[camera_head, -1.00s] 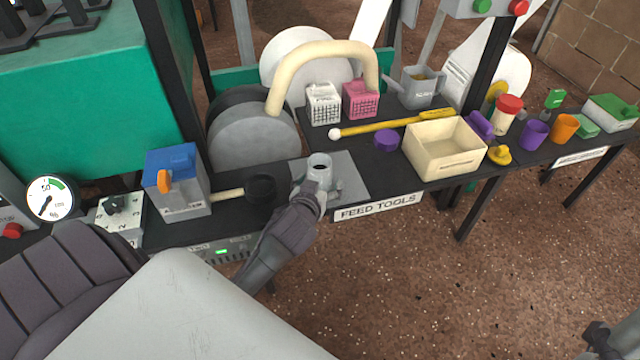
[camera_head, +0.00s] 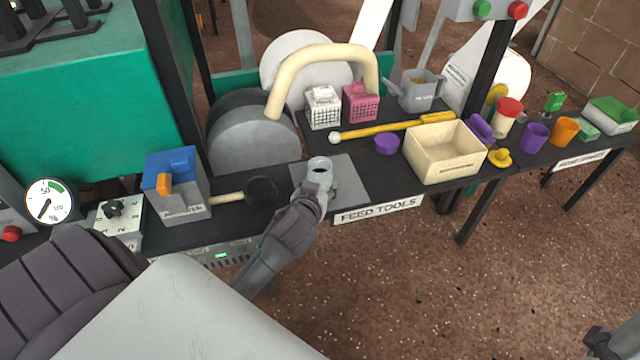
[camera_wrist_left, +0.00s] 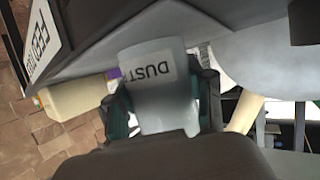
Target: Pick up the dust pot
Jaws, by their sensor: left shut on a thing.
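The dust pot (camera_head: 320,167) is a light grey, open-topped cylinder. In the head view it is upright at the grey mat (camera_head: 349,178) on the black table. In the left wrist view the pot (camera_wrist_left: 160,90) fills the middle and its label reads "DUST". My left gripper (camera_head: 316,190) is shut on the pot, with a finger on either side of it in the wrist view. I cannot tell whether the pot's base touches the mat. Part of my right gripper (camera_head: 603,342) shows at the bottom right corner, and its fingers are unclear.
To the right are a purple lid (camera_head: 387,144), a yellow rod (camera_head: 390,129) and a cream bin (camera_head: 440,152). A cream curved handle (camera_head: 325,56) rises behind.

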